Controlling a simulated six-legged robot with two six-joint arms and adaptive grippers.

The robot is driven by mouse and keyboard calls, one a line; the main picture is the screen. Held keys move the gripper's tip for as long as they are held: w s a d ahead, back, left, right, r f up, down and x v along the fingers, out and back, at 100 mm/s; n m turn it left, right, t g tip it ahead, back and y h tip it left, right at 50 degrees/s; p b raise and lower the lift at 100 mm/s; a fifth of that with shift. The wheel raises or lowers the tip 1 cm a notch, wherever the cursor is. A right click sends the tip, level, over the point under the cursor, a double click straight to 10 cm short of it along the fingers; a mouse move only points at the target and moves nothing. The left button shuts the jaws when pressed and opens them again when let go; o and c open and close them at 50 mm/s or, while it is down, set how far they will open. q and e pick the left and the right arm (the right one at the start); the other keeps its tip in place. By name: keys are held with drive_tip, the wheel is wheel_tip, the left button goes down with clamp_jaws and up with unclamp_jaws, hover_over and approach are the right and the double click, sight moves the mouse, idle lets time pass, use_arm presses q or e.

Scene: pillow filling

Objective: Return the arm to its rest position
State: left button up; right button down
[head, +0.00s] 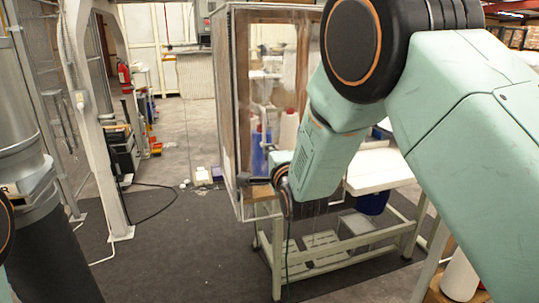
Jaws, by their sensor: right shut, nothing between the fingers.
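My right arm, pale green with black joints, comes in from the right and fills much of that side of the head view. My right gripper (253,181) is small and dark at the end of the arm, in front of the clear-walled cabinet (233,110). It is shut and empty. I cannot tell whether it touches the cabinet. My left gripper is not in view; only a black, orange-ringed edge of my left arm shows at the far left. The arm hides part of the cabinet and the bench behind it.
The cabinet stands by a pale metal-framed bench (345,247) with a white top (378,170). A blue container (374,203) is under it. A grey cylindrical machine (22,130) stands at the left. Dark floor matting (180,255) is clear between them. A fire extinguisher (124,75) is farther back.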

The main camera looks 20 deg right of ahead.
drive_tip(key=s+d+f+n+g+b, duration=0.15)
drive_tip(key=s+f+n+g, duration=0.25)
drive_tip(key=s+f+n, duration=0.7)
drive_tip(key=s+d+f+n+g+b, duration=0.1)
drive_tip(key=s+f+n+g+b, duration=0.35)
drive_tip(key=f, duration=1.35)
drive_tip(key=s+f+g+b, duration=0.3)
drive_tip(key=s+f, duration=0.4)
drive_tip(key=s, duration=0.4)
drive_tip(key=s+f+n+g+b, duration=0.1)
drive_tip(key=s+f+g+b, duration=0.2)
drive_tip(key=s+f, duration=0.5)
drive_tip(key=s+d+f+n+g+b, duration=0.1)
drive_tip(key=s+f+g+b, duration=0.2)
drive_tip(key=s+f, duration=0.5)
drive_tip(key=s, duration=0.8)
drive_tip(key=shift+f, duration=0.2)
